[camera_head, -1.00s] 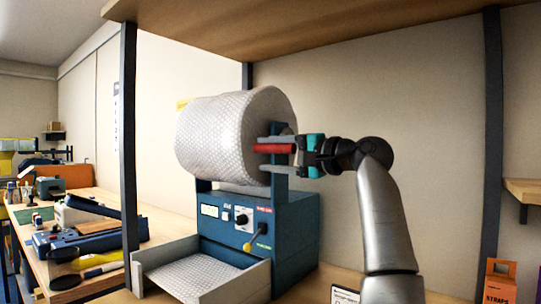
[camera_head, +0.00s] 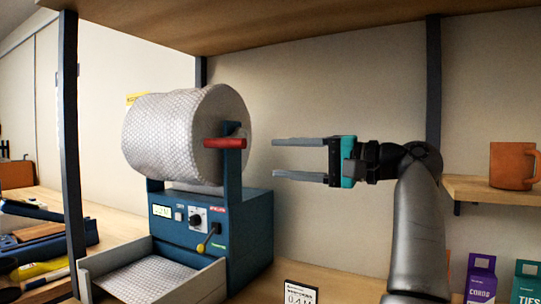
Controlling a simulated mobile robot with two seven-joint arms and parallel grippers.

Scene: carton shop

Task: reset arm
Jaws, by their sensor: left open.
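My left gripper (camera_head: 275,158) is open and empty, its two grey fingers pointing left. Its teal-and-black body joins a silver arm that rises from the lower right. The gripper is in the air to the right of the red handle (camera_head: 225,143) on the wrap dispenser, with a clear gap between fingertips and handle. The dispenser (camera_head: 230,235) is a blue machine with a display, a knob and a yellow-tipped lever. It carries a large roll of bubble wrap (camera_head: 170,135). My right gripper is not in view.
A grey tray (camera_head: 205,281) with bubble wrap in it is at the machine's front. A small sign (camera_head: 300,294) stands right of it. An orange mug (camera_head: 513,165) is on the right shelf, with cartons (camera_head: 481,280) below. Dark posts (camera_head: 433,90) and a wooden shelf (camera_head: 260,22) frame the space.

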